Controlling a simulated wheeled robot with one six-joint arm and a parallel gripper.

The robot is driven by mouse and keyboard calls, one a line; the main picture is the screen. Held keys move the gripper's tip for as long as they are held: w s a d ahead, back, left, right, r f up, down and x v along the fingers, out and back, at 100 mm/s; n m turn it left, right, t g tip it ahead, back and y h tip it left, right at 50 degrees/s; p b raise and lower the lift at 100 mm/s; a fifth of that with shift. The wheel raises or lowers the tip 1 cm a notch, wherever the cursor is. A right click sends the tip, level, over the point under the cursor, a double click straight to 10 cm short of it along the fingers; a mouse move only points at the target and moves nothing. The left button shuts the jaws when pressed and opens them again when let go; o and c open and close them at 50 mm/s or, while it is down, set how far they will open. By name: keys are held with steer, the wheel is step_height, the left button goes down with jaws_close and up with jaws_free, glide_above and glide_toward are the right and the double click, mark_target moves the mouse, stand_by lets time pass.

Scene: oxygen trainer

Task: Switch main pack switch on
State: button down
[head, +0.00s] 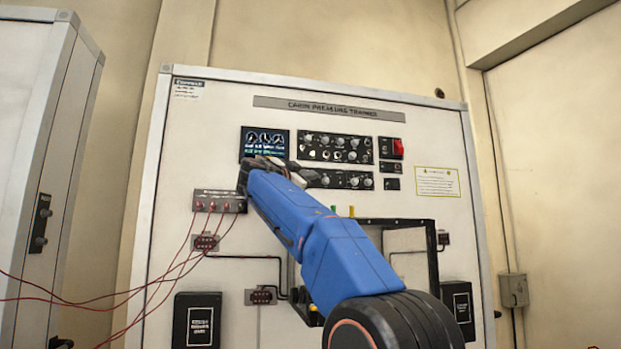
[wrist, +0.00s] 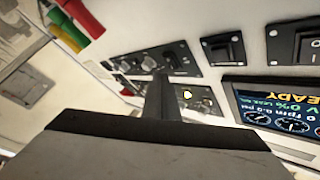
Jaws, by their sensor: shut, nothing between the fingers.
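No label reading main pack switch is legible, so I cannot tell which control it is. My gripper (head: 292,172) is shut and empty, in front of the trainer panel (head: 280,87) near the lower knob row (head: 345,181). In the wrist view my gripper (wrist: 161,78) has its closed fingers over the knob panels; whether they touch cannot be told. Two black switch plates, one (wrist: 222,48) nearer the middle and one (wrist: 294,44) at the right edge, show in the wrist view. A red rocker switch (head: 398,147) is on the panel's right. My arm hides part of the panel.
A display (head: 265,143) and upper knob panel (head: 336,147) are beside my gripper. Red cables (head: 165,275) run from a terminal block (head: 217,202) at left. A dark frame (head: 432,255) stands out below. Coloured pieces (wrist: 78,18) are at the wrist view's upper left.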

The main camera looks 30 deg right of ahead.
steer(key=shift+w, duration=0.15)
steer(key=shift+w+d+r, duration=0.1)
steer(key=shift+w, duration=0.15)
steer(key=shift+w+d, duration=0.1)
steer(key=shift+w, duration=0.2)
stand_by(0.7)
steer(key=shift+s, duration=0.15)
steer(key=shift+s+a, duration=0.2)
steer(key=shift+s, duration=0.35)
steer(key=shift+s, duration=0.1)
steer(key=shift+s+a+f, duration=0.1)
steer(key=shift+s+a, duration=0.15)
steer(key=shift+s, duration=0.5)
steer(key=shift+s+a+f, duration=0.15)
steer(key=shift+s+a, duration=0.05)
steer(key=shift+s, duration=0.6)
steer(key=shift+s+a+f, duration=0.1)
steer(key=shift+s+a, duration=0.15)
steer(key=shift+s, duration=0.5)
